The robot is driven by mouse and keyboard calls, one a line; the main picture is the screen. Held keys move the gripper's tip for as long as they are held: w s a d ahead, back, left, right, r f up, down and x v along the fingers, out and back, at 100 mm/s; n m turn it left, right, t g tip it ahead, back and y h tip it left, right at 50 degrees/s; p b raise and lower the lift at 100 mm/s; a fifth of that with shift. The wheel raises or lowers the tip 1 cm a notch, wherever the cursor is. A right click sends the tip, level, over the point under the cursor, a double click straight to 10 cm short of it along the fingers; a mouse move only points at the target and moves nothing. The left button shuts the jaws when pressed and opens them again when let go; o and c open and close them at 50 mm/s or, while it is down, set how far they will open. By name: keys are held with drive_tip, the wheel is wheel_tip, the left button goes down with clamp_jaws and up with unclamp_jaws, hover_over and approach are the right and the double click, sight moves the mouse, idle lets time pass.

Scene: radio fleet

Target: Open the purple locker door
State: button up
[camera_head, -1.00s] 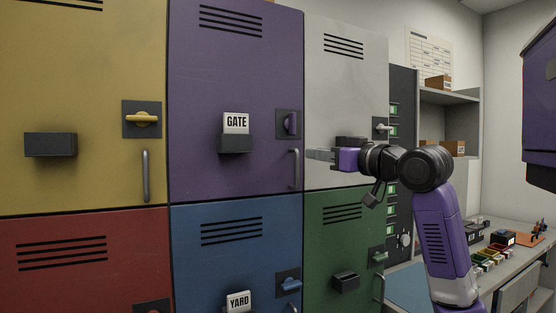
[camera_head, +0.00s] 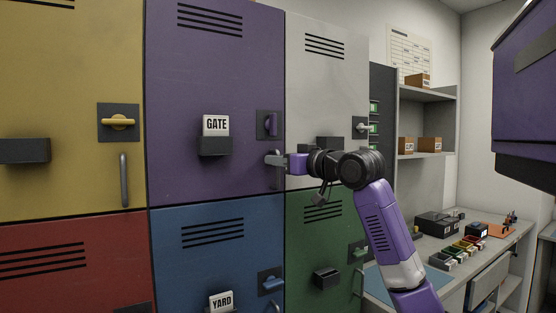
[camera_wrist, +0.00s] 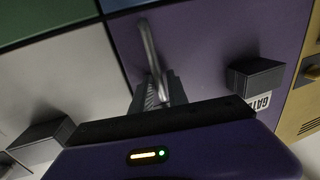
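The purple locker door (camera_head: 210,90) is in the upper middle of the head view and looks flush with its neighbours. It has a GATE label (camera_head: 216,124) above a dark box, a purple latch knob (camera_head: 270,124) standing upright, and a grey vertical bar handle (camera_head: 278,178) at its lower right. My gripper (camera_head: 275,161) is at the upper part of this handle, reaching in from the right. In the wrist view the handle (camera_wrist: 147,45) runs between my two fingers (camera_wrist: 160,92). The fingers look apart, with a ribbed inner pad showing beside the bar.
Yellow (camera_head: 60,80), red (camera_head: 60,270), blue (camera_head: 200,250), green (camera_head: 310,245) and white (camera_head: 335,75) locker doors surround it. A desk with small bins (camera_head: 460,250) and shelves with boxes (camera_head: 430,145) stand to the right. A purple body (camera_head: 530,90) fills the upper right edge.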

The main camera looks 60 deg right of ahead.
clamp_jaws()
idle(1.4)
